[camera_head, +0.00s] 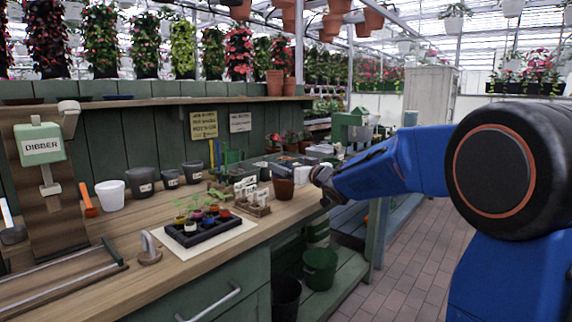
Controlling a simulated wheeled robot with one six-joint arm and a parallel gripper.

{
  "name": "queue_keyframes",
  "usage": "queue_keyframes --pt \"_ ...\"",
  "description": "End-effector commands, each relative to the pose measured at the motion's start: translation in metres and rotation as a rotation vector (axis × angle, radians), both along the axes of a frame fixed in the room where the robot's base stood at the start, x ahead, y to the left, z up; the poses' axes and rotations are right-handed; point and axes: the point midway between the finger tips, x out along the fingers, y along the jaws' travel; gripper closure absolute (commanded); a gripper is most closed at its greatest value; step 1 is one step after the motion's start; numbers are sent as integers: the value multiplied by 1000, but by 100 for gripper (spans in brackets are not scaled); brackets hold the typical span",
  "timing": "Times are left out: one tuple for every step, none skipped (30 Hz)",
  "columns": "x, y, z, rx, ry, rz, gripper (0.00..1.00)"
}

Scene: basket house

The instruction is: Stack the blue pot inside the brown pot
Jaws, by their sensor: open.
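The brown pot (283,190) stands upright near the front edge of the wooden bench, right of centre. My gripper (318,180) is just right of it, at the end of my blue arm; its fingers are small and partly hidden. It is open, and no pot can be made out in it. A dark grey-blue, tilted piece (281,171) shows at the brown pot's mouth; I cannot tell whether it is a pot or something else. A small blue pot (197,215) sits among seedlings in a black tray (206,238).
A wooden label rack (257,210) stands left of the brown pot. A white pot (110,195) and several dark pots (142,182) stand along the back. The bench edge drops to a shelf with a green bucket (320,268). The brick floor is clear.

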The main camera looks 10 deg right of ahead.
Motion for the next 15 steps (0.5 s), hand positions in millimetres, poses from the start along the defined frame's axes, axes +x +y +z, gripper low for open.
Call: queue_keyframes --pt "-10 -4 2 -1 -3 -2 9" --pt "-15 -7 1 -2 -2 -2 9" --pt "-22 -9 1 -1 -1 -2 9" --pt "-28 -11 1 -1 -1 -2 9" --pt "-33 -13 1 0 -1 -2 9" --pt "-40 -15 1 -1 -1 -2 9" --pt "-45 -17 1 -2 -2 -2 9" --pt "-50 -19 1 -2 -2 -2 9" --pt "-57 -22 1 0 -1 -2 9" --pt "-63 -24 1 0 -2 -2 9" --pt "-68 -25 1 0 -2 -2 9" --pt "-75 -28 0 -1 0 -2 9" --pt "-80 -30 1 -1 -1 -3 9" --pt "-85 -32 1 -1 -1 -3 9" --pt "-92 -34 1 -1 -1 -2 9"
